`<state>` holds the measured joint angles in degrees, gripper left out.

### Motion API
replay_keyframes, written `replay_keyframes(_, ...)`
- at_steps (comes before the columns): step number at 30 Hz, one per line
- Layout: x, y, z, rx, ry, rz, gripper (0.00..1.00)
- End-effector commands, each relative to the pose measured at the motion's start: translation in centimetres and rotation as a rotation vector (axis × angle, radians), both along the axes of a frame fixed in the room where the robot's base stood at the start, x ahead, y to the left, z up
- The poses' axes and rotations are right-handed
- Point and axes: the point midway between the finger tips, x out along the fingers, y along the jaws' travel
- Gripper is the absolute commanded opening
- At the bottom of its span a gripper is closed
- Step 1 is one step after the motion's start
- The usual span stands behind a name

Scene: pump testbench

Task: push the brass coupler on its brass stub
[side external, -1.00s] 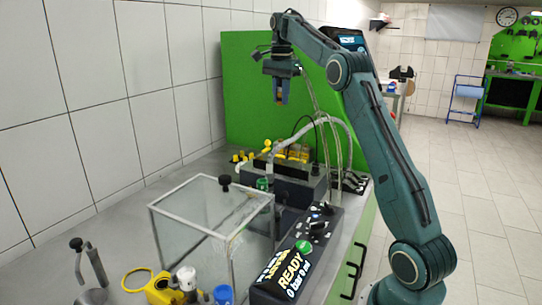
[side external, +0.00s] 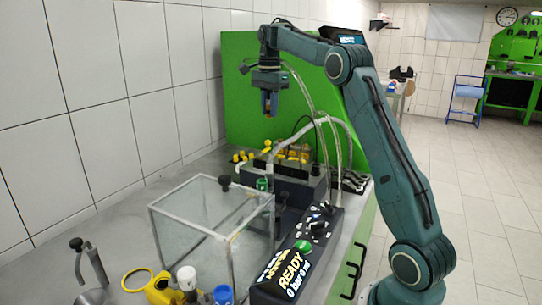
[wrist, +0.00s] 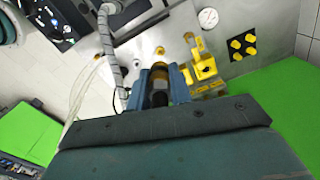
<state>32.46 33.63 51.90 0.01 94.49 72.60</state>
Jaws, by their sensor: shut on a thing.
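My gripper (side external: 270,110) hangs pointing down in front of the green panel, well above the bench. Its blue fingers also show in the wrist view (wrist: 158,88). They are shut on the brass coupler (wrist: 159,72), which shows brass and dark between them. In the side view the coupler (side external: 268,104) is a small orange-brown patch between the fingers. Several yellow and brass fittings (side external: 290,151) stand on the bench below my gripper, with clear air between. I cannot tell which of them is the brass stub.
A clear box with a grey frame (side external: 212,232) stands in front on the bench. A control unit with a lit READY display (side external: 288,270) is beside it. Pale hoses (side external: 338,135) rise near the fittings. The green panel (side external: 240,100) is behind.

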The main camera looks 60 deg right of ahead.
Motion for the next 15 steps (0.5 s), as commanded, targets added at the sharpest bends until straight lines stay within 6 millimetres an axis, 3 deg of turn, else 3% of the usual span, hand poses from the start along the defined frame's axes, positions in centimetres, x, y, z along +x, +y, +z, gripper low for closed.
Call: replay_keyframes(15,0.6,7.8,-6.2,0.001,0.002,0.003,0.00)
